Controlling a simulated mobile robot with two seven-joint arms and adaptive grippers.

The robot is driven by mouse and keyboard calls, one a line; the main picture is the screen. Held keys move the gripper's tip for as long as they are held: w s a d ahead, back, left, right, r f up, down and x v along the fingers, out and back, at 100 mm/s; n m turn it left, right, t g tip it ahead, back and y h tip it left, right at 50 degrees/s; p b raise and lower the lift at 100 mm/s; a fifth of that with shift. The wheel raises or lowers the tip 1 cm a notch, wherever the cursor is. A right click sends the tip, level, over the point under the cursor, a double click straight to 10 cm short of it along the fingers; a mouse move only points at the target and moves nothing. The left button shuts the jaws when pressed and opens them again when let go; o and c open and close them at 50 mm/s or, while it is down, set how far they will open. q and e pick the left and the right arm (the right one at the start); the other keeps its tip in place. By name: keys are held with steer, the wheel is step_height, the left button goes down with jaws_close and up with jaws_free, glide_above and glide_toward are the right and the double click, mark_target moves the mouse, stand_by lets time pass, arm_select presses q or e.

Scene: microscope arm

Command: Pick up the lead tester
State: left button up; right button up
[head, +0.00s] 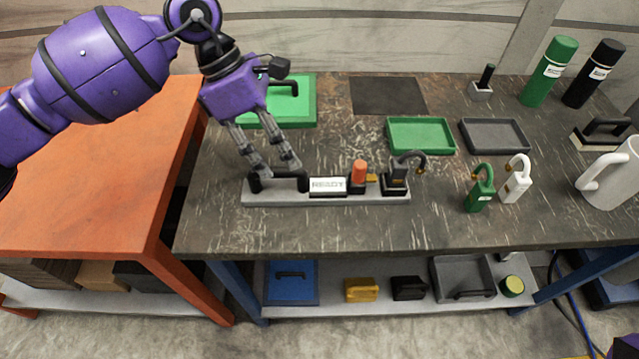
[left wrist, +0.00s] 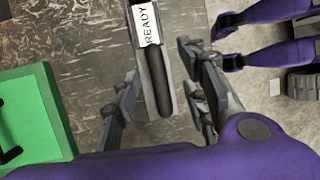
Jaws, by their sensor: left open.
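I take the lead tester (head: 328,187) to be the long grey bar on the dark worktop, with a white READY label, an orange knob and a black hooked part at its right end. Its black bar handle (head: 290,183) is at the left end. My left gripper (head: 277,170) is open, pointing down over this handle. In the left wrist view the handle (left wrist: 155,80) lies between the two spread fingers (left wrist: 158,68), with gaps visible on both sides. I cannot tell the exact height of the fingertips.
A green case (head: 300,112) stands behind the gripper. Green (head: 421,151) and grey (head: 494,149) trays, green (head: 481,190) and white (head: 516,182) padlocks and a white mug (head: 618,180) are to the right. An orange table (head: 90,200) adjoins on the left. The worktop's front strip is clear.

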arm_select(q)
steer(key=x, duration=0.4)
steer(key=shift+w+d+f+p, duration=0.2)
steer(key=shift+d+p, duration=0.05)
steer(key=shift+p, duration=0.1)
steer(key=c, duration=1)
jaws_close()
arm_select(e)
steer(key=shift+w+a+r, duration=0.15)
steer(key=shift+w+r, duration=0.65)
steer(key=shift+w, duration=0.2)
arm_select(q)
steer(key=shift+w+r, duration=0.1)
steer(key=shift+r, duration=0.05)
